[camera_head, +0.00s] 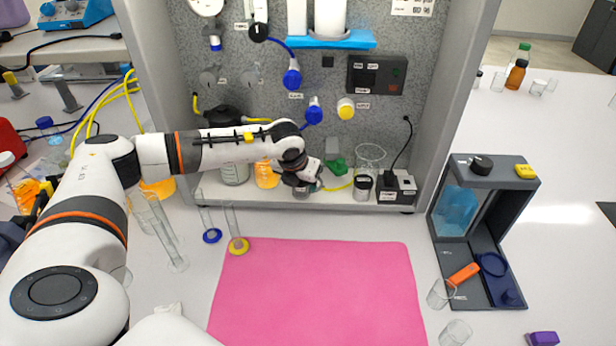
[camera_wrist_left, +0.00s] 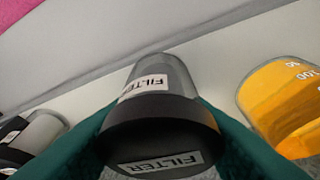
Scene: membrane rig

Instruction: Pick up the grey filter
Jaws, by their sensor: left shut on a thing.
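The grey filter (camera_wrist_left: 176,76) has a black end and white labels reading FILTER; it fills the middle of the left wrist view. The green fingers of my left gripper (camera_wrist_left: 163,122) are on both sides of it and shut on it. In the head view my left gripper (camera_head: 304,186) is low at the rig's base shelf, and the filter is mostly hidden there by the gripper and wrist. I cannot tell whether the filter still touches the shelf. My right gripper is not in view.
An orange-filled beaker (camera_head: 266,174) stands on the shelf left of the gripper; it also shows in the left wrist view (camera_wrist_left: 285,105). A clear beaker (camera_head: 369,160) and a black box (camera_head: 396,187) stand right. A pink mat (camera_head: 318,295) lies clear in front.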

